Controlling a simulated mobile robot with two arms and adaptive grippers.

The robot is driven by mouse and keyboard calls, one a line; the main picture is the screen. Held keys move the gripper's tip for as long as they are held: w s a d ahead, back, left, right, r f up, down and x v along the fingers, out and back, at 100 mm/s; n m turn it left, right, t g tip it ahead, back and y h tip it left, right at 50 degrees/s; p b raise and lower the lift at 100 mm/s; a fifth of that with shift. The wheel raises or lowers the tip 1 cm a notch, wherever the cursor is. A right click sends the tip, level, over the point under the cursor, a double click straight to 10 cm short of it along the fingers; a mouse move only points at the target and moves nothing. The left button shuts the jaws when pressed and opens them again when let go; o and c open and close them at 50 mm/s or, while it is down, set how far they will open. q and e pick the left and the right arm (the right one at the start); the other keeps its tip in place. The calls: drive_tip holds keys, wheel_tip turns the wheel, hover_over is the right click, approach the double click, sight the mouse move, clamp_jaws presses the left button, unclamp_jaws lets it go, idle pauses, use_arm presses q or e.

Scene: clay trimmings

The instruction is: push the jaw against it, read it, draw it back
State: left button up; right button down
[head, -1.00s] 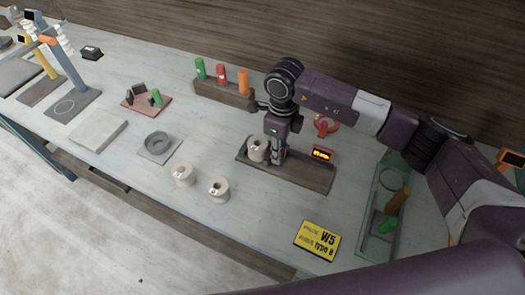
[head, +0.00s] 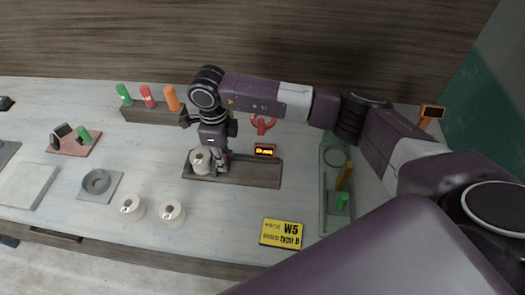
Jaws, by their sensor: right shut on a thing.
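A dark gauge tray (head: 255,176) lies on the bench with a small display (head: 264,150) showing lit orange digits, too small to read. A cream, roll-shaped clay piece (head: 200,162) stands in the tray's left part. My right gripper (head: 222,160) points down just right of this piece and is shut on the gauge's jaw, which is mostly hidden by the fingers. I cannot tell whether the jaw touches the piece. Two similar cream pieces, one (head: 132,207) and another (head: 172,213), stand on the bench at the front left. My left gripper is out of view.
A rack (head: 150,116) with green, red and orange cylinders stands behind. A yellow sign (head: 281,233) reads "W5 type B". A green tray (head: 327,210) lies at right, a grey ring-marked plate (head: 97,184) at left.

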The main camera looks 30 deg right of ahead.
sight(236, 170)
drive_tip(key=shift+r, duration=0.1)
idle(0.6)
drive_tip(key=shift+s+d, duration=0.25)
drive_tip(key=shift+d, duration=0.25)
drive_tip(key=shift+s+d, duration=0.2)
drive_tip(key=shift+d, duration=0.05)
drive_tip(key=shift+s+d, duration=0.4)
drive_tip(key=shift+d, duration=0.2)
idle(0.9)
drive_tip(key=c, duration=1.5)
unclamp_jaws()
drive_tip(key=shift+s+d, duration=0.1)
drive_tip(key=o, duration=0.7)
